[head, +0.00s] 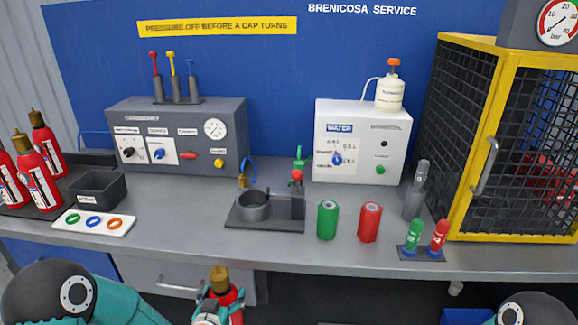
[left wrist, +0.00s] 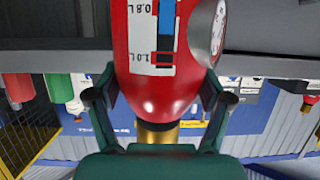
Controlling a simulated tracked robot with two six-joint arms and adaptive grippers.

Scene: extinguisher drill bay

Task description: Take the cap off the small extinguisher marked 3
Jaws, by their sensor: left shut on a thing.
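My left gripper (head: 216,303) is at the bottom of the head view, shut on a red extinguisher (head: 236,300) with a brass cap (head: 219,278) on top. It holds the extinguisher in front of the bench edge, with the cap upward. In the left wrist view, the fingers lie on both sides of the red body (left wrist: 150,92). A white label strip (left wrist: 153,40) reads 0.8 L and 1.0 L, a round gauge (left wrist: 209,30) shows partly at its side, and the brass neck (left wrist: 158,132) shows below. No number is readable on it. My right gripper is out of view.
Several red extinguishers (head: 40,180) stand at the left by a dark bin (head: 98,190) and a tray of coloured rings (head: 94,222). A round holder on a dark plate (head: 252,208) sits mid-bench. Green (head: 327,220) and red cylinders (head: 369,222) and a yellow-framed cage (head: 487,150) stand right.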

